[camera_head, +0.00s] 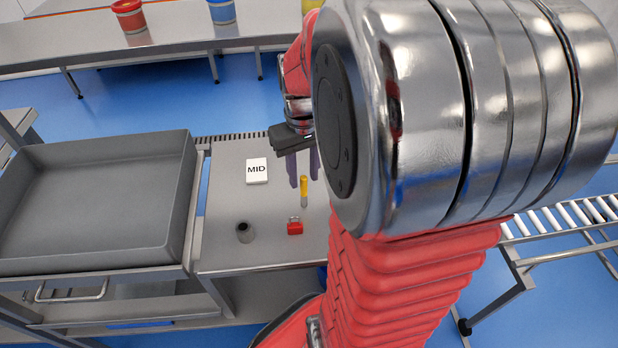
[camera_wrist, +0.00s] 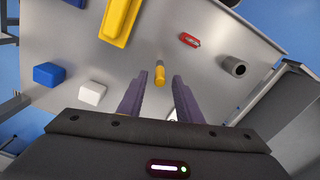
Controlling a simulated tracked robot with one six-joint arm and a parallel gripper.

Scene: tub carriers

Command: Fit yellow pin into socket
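The yellow pin (camera_head: 304,185) has a yellow upper part and a grey lower end, and it appears to stand upright on the grey bench. It also shows in the wrist view (camera_wrist: 159,76). The socket, a short dark grey cylinder with a round hole (camera_head: 245,233), stands to the left of the pin; in the wrist view it is at right (camera_wrist: 234,66). My gripper (camera_wrist: 159,79) is open and empty. Its two purple fingers show on either side of the pin in the wrist view, with gaps to both. In the head view the fingers are just above and behind the pin.
A red padlock (camera_head: 295,228) lies between socket and pin, slightly nearer the front. A white MID block (camera_head: 257,171) is behind. The wrist view shows a yellow block (camera_wrist: 117,20) and a blue block (camera_wrist: 59,76). A large grey tub (camera_head: 95,205) stands left.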

